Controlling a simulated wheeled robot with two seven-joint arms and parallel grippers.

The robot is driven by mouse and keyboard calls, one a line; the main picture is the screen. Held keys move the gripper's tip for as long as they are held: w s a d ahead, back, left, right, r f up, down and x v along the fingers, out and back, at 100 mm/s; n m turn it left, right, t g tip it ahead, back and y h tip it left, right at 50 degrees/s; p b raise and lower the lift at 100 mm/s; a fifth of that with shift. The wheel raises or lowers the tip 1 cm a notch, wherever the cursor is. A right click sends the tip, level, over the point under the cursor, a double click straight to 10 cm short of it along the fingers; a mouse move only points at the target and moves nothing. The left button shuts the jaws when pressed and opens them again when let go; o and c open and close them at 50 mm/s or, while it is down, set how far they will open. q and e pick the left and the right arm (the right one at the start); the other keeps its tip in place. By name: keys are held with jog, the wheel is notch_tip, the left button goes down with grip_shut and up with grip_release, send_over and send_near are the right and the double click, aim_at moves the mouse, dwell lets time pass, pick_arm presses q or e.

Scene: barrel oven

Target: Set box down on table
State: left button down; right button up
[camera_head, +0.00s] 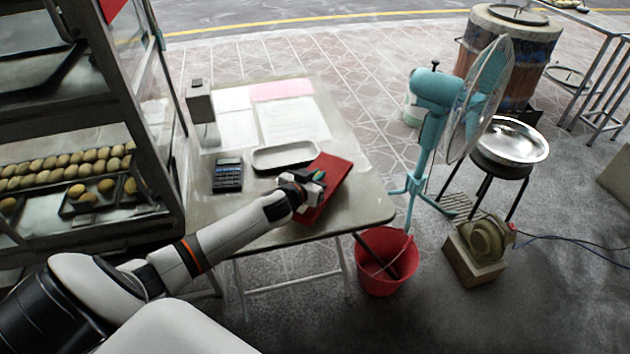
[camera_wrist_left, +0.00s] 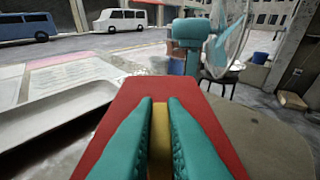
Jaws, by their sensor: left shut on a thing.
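The red box (camera_head: 336,170) is at the right part of the table (camera_head: 372,206) in the head view, beside the metal tray. My left gripper (camera_head: 318,177) is shut on the box, reaching it from the left. In the left wrist view the red box (camera_wrist_left: 160,95) fills the middle, with the two teal fingers (camera_wrist_left: 160,120) closed on a yellowish part between them. The box looks tilted in the head view. I cannot tell whether its underside touches the tabletop. My right gripper is not in view.
The metal tray (camera_head: 285,156), a calculator (camera_head: 228,174) and papers (camera_head: 290,119) lie on the table. A teal fan (camera_head: 440,110) and a red bucket (camera_head: 385,268) stand to the right. A glass cabinet of buns (camera_head: 80,160) stands left. The table's front right corner is bare.

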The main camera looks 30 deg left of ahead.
pick_arm(q)
jog(key=shift+f, duration=1.05)
jog(key=shift+f, duration=0.15)
jog(key=c, duration=1.5)
grip_release()
jog(key=shift+r, duration=0.2)
jog(key=v, duration=1.2)
